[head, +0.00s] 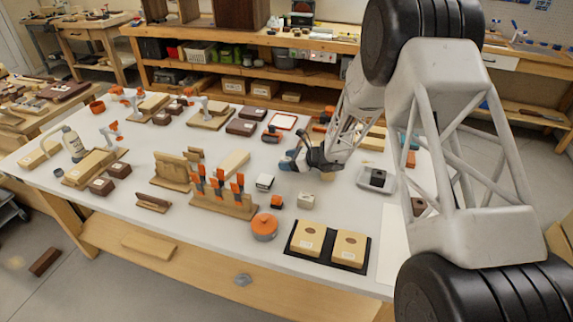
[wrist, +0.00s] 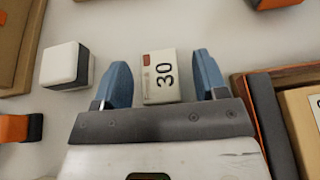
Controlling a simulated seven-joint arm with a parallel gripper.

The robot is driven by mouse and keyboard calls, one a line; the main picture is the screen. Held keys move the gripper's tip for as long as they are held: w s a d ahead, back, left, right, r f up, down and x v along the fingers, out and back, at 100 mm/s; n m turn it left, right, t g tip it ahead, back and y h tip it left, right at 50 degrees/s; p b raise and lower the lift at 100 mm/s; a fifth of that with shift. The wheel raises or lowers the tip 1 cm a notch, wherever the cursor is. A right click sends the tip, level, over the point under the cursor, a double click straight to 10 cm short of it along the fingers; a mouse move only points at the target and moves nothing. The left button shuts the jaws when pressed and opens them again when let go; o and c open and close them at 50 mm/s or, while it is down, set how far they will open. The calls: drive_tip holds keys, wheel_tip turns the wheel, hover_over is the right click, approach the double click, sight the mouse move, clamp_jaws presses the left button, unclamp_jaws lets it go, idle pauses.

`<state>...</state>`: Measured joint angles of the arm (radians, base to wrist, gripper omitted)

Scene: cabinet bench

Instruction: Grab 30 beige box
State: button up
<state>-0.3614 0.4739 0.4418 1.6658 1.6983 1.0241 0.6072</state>
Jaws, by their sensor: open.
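The beige box (wrist: 160,77) marked "30" lies on the pale tabletop in the wrist view. It has a small red patch beside the number, and its top faces the camera. My gripper (wrist: 165,82) is open, with its two blue fingers on either side of the box in the picture. A gap shows between the box and each finger, and nothing is held. In the head view my gripper (head: 296,162) is over the middle-right of the bench. A small pale box (head: 306,201) is in front of it there; its number is too small to read.
A white-and-black block (wrist: 67,65) lies left of the beige box, with an orange-and-black piece (wrist: 20,127) farther left. A brown-edged holder is close on the right. In the head view a black tray (head: 328,263) with two wooden boxes and an orange round container (head: 264,227) are nearby.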

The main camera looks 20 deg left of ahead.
idle(0.4)
drive_tip(key=c, duration=1.1)
drive_tip(key=shift+o, duration=0.2)
drive_tip(key=shift+r, duration=0.1)
drive_tip(key=shift+r, duration=4.95)
